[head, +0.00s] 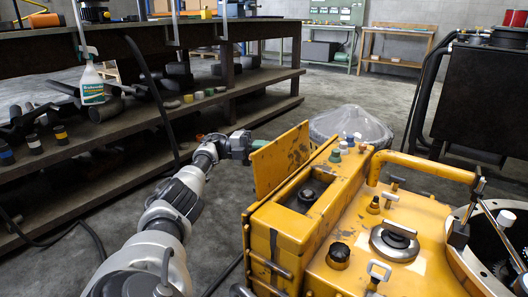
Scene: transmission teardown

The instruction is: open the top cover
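The yellow transmission (345,268) fills the lower right of the head view. A flat yellow plate, seemingly the top cover (282,161), stands steeply tilted along the left side of its raised box. The box top beside it is open, with a dark recess and a black knob-like part (306,196) inside. My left arm reaches up from the bottom, and its gripper (250,145) is at the plate's upper left edge. The fingertips are small and partly hidden, so I cannot tell whether they touch or grip it. My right gripper is not in view.
A dark shelf bench (140,122) with a spray bottle (91,82) and loose parts stands at the left. A curved yellow handle (424,165) and a round silver cap (394,242) rise from the transmission. A plastic-wrapped object (350,122) is behind. Floor between bench and transmission is mostly clear.

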